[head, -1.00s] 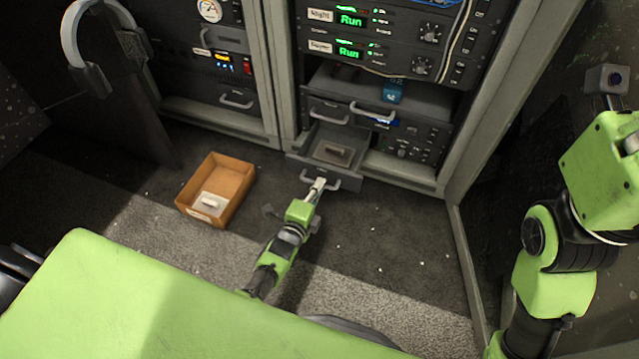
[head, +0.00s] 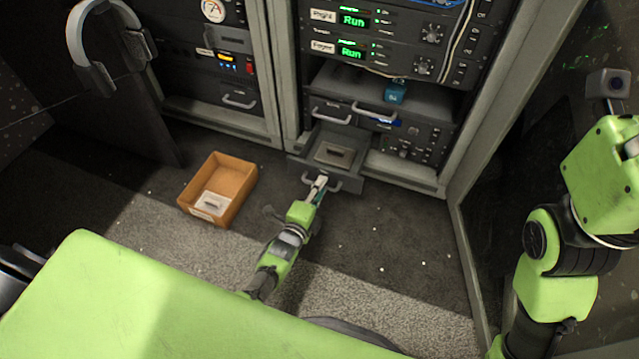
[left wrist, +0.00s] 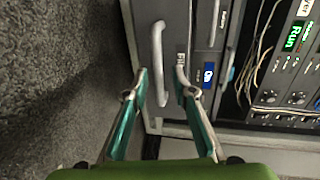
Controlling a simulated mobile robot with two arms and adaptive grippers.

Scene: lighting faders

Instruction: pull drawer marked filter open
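The low drawer (head: 345,176) stands pulled out of the right-hand rack in the head view, with a light tray and a small dark item (head: 335,153) inside. Its front has a grey bar handle (left wrist: 158,62) and a partly hidden label starting "FI" (left wrist: 181,52) in the left wrist view. My left gripper (head: 319,181) is at this handle. In the left wrist view its fingers (left wrist: 161,73) are spread, one on each side of the bar, with gaps visible. My right arm shows at the right in the head view, but its gripper is out of view.
An open cardboard box (head: 244,190) with a light item inside sits on the carpet left of the drawer. Closed drawer handles (head: 332,116) and a blue-green object (head: 394,92) are above it. Carpet right of my left gripper is mostly clear.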

